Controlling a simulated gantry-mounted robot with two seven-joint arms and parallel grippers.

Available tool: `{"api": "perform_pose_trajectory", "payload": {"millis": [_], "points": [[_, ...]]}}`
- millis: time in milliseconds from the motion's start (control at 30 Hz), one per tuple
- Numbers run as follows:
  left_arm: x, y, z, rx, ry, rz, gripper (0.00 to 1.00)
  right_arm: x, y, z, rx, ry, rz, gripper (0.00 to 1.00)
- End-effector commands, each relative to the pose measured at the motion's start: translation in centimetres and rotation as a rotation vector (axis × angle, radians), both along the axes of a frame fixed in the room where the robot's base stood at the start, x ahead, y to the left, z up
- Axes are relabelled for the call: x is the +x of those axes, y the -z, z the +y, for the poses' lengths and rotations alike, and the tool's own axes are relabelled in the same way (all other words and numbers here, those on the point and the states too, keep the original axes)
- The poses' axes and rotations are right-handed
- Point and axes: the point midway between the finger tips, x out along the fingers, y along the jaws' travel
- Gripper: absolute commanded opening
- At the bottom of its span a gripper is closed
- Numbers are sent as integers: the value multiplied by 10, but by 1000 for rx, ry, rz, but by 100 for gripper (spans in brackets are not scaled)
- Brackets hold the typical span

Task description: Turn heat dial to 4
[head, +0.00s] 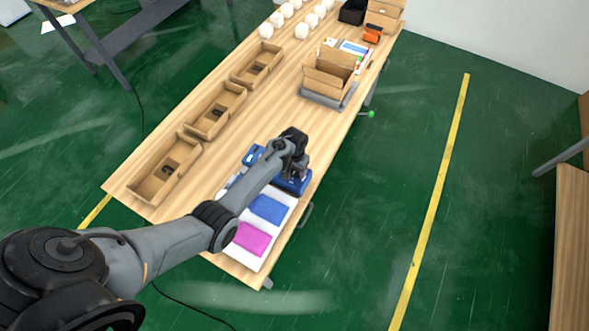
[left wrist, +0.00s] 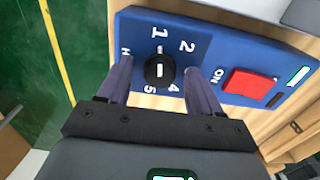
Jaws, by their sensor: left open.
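The heat dial (left wrist: 160,71) is a round black knob with a short white line, on the blue face of a device (left wrist: 255,45). The numbers 1, 2, 4 and 5 and an H show around it; where 3 would be is covered by a finger. The white line runs up and down in the left wrist view, one end towards 1. My left gripper (left wrist: 158,78) is open, with one finger on each side of the dial; contact cannot be told. In the head view, my left gripper (head: 297,168) is over the blue device (head: 293,184). My right gripper is not in view.
A red ON switch (left wrist: 246,83) is right of the dial. A white mat (head: 246,262) with magenta and blue pieces lies beside the device on the wooden table (head: 225,165). Several cardboard trays (head: 215,110) line the left edge. An open box (head: 330,75) stands farther back.

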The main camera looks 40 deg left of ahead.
Motion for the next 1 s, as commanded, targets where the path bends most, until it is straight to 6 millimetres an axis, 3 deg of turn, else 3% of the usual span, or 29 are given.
{"api": "perform_pose_trajectory", "payload": {"millis": [33, 400, 767, 1000], "points": [[0, 0, 0, 0, 0, 0, 63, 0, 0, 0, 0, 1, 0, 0], [0, 0, 0, 0, 0, 0, 9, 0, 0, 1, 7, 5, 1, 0], [0, -2, 0, 0, 63, 1, 9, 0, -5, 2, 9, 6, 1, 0], [0, -3, 1, 1, 222, 1, 9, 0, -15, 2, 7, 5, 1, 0]]}}
